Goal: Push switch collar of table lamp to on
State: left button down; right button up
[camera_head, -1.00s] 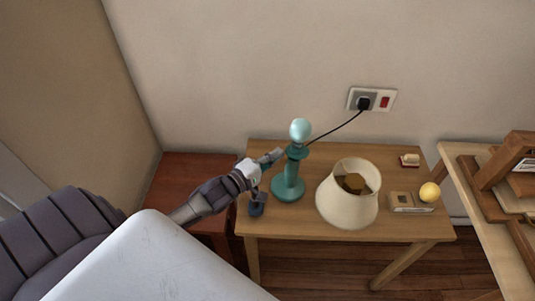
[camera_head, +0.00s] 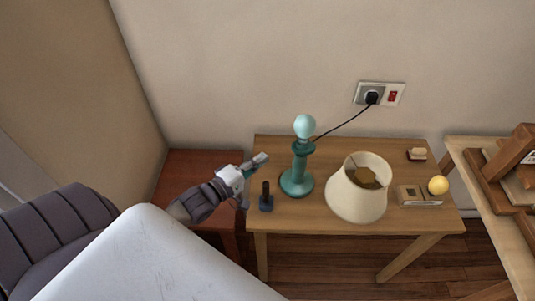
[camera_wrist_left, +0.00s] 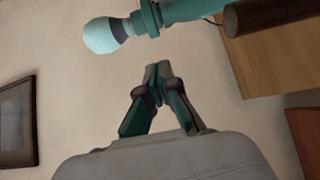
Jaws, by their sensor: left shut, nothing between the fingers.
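The teal table lamp (camera_head: 299,172) stands upright on the wooden table, with a pale bulb (camera_head: 304,125) on top and no shade. Its wider teal collar (camera_head: 303,147) sits just below the bulb; I cannot tell the switch's position. My left gripper (camera_head: 263,158) is shut and empty, left of the lamp's upper stem and apart from it. In the left wrist view, the closed fingertips (camera_wrist_left: 158,70) point toward the collar (camera_wrist_left: 147,18), with a gap between them, and the bulb (camera_wrist_left: 102,35) lies to the upper left. My right gripper is not in view.
A cream lampshade (camera_head: 352,203) stands right of the lamp. A small dark object with an upright handle (camera_head: 266,199) is left of its base. A black cord (camera_head: 345,122) runs to the wall socket (camera_head: 368,94). A yellow ball (camera_head: 438,186) lies at the table's right.

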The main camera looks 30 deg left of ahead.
pick_arm(q)
jog(key=v, duration=0.4)
jog(key=shift+s+a, duration=0.3)
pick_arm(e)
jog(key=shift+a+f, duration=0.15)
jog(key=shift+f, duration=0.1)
